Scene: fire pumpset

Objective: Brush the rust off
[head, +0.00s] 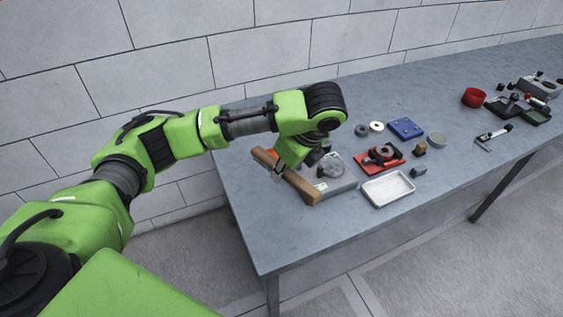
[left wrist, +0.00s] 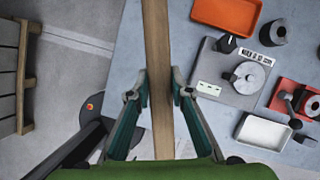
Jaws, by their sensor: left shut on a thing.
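My left gripper (head: 279,173) is shut on a long wooden bar, the brush's handle (head: 304,188), held near the table's left front edge. In the left wrist view the bar (left wrist: 158,50) runs lengthwise between the two fingertips (left wrist: 159,95); bristles are not visible. Right of it is a grey plate unit (left wrist: 215,90) with a round metal part (left wrist: 250,76) and labels. A red tray (head: 364,165) holds a dark ring-shaped part (head: 383,153). I cannot tell which part bears rust. My right gripper is not in view.
A white tray (head: 388,189) stands near the front edge. An orange tray (left wrist: 226,13) lies beyond the grey unit. A blue block (head: 405,128), rings (head: 376,127), a red bowl (head: 473,97) and a caliper-like tool (head: 492,137) lie farther right. The table's left front (head: 262,235) is clear.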

